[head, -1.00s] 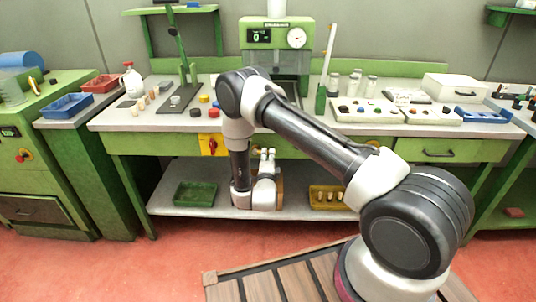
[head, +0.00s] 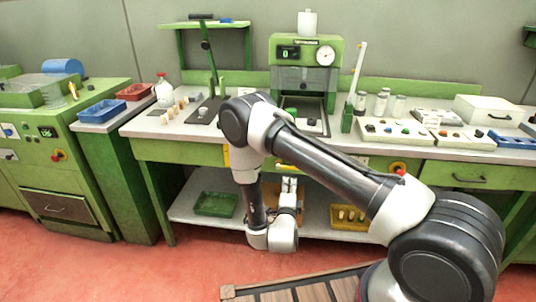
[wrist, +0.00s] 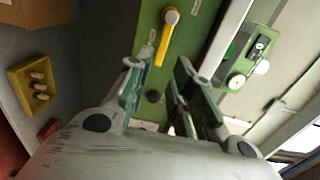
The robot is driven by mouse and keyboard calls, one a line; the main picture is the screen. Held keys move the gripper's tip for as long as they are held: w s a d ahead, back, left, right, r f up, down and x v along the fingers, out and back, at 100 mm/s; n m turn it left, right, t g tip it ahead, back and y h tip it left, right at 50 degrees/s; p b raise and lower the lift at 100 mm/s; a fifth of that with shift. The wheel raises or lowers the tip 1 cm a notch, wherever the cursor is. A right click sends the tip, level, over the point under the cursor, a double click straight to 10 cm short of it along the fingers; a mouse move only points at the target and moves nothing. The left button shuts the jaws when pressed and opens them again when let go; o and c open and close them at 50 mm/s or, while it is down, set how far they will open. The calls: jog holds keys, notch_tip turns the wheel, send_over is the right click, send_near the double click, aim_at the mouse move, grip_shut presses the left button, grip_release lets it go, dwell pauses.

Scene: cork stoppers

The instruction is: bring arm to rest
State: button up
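My arm reaches out from the lower right in the head view, bends at an elbow and hangs down in front of the green workbench (head: 185,152). My gripper (head: 290,184) is small in the head view, near the bench's lower shelf. In the wrist view my gripper (wrist: 158,82) shows its two fingers spread apart with nothing between them. Beyond the fingers is the green bench front with a yellow-handled switch (wrist: 165,38).
A green bin (head: 216,204) and a yellow bin (head: 349,217) with corks stand on the lower shelf (head: 185,208). The bench top holds a green press (head: 305,52), a white box (head: 488,110) and a tray of small parts. Red floor (head: 120,262) is clear at left.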

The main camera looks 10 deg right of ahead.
jog(key=s+a+f+n+g+y, duration=0.1)
jog(key=s+f+n+g+y, duration=0.15)
jog(key=f+n+g, duration=0.35)
jog(key=s+a+f+n+g+y, duration=0.1)
jog(key=s+f+n+g, duration=0.25)
jog(key=f, duration=0.55)
jog(key=s+a+r+n+g+y, duration=0.1)
jog(key=s+r+n+g, duration=0.35)
jog(key=r, duration=0.45)
jog(key=s+a+r+n+g+y, duration=0.1)
jog(key=s+r+n+g+y, duration=0.15)
jog(key=s+r+n, duration=0.45)
jog(key=s+d+r+t, duration=0.1)
jog(key=s+d+r, duration=0.4)
jog(key=r, duration=0.7)
jog(key=s+d+r+t+h, duration=0.1)
jog(key=s+d+r, duration=0.4)
jog(key=r, duration=0.8)
jog(key=s+d+r+t, duration=0.1)
jog(key=s+d+r, duration=0.4)
jog(key=d+r, duration=0.3)
notch_tip(320, 180, up, 4)
jog(key=shift+s+d+r+n+t, duration=0.15)
jog(key=shift+s+d+n+t, duration=0.1)
jog(key=shift+d+n+t, duration=0.15)
